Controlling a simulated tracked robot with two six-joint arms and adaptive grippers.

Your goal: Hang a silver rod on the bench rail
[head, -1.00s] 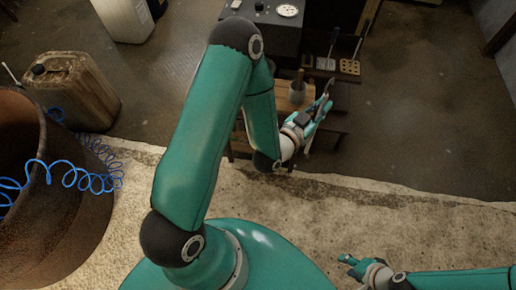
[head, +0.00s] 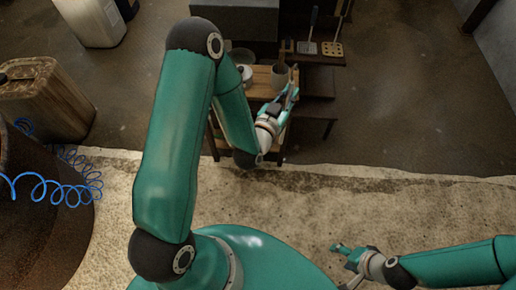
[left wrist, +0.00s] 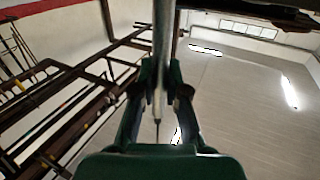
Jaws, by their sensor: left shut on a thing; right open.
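My left gripper (head: 284,100) is over the front of the low wooden bench (head: 262,76) in the head view. It is shut on a slim silver-grey rod (left wrist: 161,45), which shows in the left wrist view running up from between the two fingers (left wrist: 158,100). In the head view the rod is mostly hidden by the gripper. My right gripper (head: 347,252) is open and empty, low in the head view over the pale floor, away from the bench. I cannot make out the bench rail clearly in either view.
A spatula (head: 312,30) and a slotted tool (head: 333,47) are at the back right. A rusty canister (head: 45,98) and blue coiled hose (head: 50,188) are at left. Floor right of the bench is clear.

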